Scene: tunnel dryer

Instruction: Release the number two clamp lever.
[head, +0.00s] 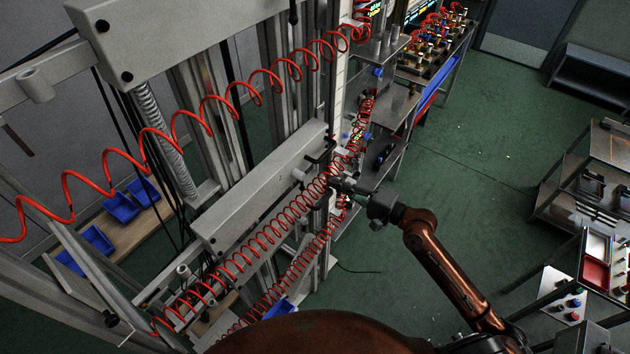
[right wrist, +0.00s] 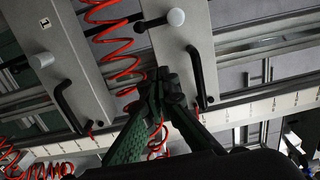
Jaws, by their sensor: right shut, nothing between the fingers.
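In the right wrist view, a grey beam at the centre carries a clamp lever with a black arm and a pale round knob (right wrist: 176,18), and a black bow handle (right wrist: 199,75) below it. No number shows on this beam, so I cannot confirm it is number two. My right gripper (right wrist: 163,82) is shut and empty, its tips just left of the handle and below the lever; contact cannot be told. In the head view the right gripper (head: 337,183) is at the end of the long grey beam (head: 265,185), near a pale knob (head: 299,175). My left gripper is not in view.
Red coiled hoses (head: 285,215) run close beside the gripper. A scale rail (right wrist: 262,110) crosses below. Green floor (head: 465,150) is open to the right.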

